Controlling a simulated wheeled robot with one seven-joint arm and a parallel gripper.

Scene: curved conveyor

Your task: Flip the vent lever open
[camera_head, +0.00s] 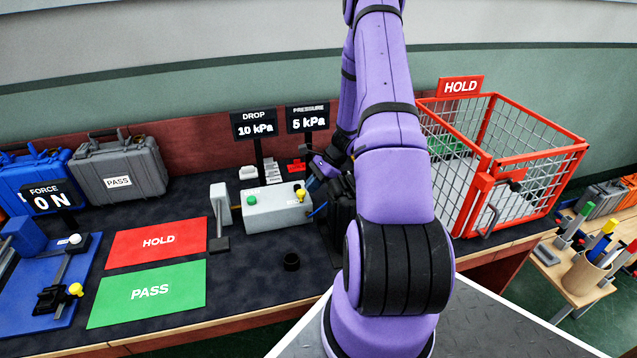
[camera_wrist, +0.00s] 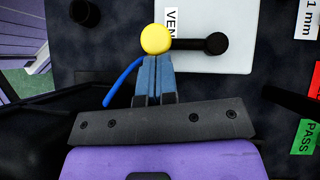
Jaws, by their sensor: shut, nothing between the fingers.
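The vent lever is a black arm (camera_wrist: 192,44) with a yellow ball knob (camera_wrist: 155,39) at its left end and a round black pivot at its right in the wrist view. It lies across the top of a light grey box (camera_wrist: 235,62), beside a partly hidden "VEN" label (camera_wrist: 171,22). In the head view the knob (camera_head: 301,195) shows at the right end of the box (camera_head: 270,216). My gripper (camera_wrist: 154,62) is shut and empty, its blue fingertips right at the knob's lower edge in the wrist view; I cannot tell whether they touch. In the head view my arm hides much of the gripper (camera_head: 318,180).
A blue tube (camera_wrist: 122,80) curves beside my fingers. DROP (camera_head: 254,123) and PRESSURE (camera_head: 307,118) displays stand behind the box. Red HOLD (camera_head: 157,242) and green PASS (camera_head: 148,293) mats lie left. A red wire cage (camera_head: 512,160) stands right.

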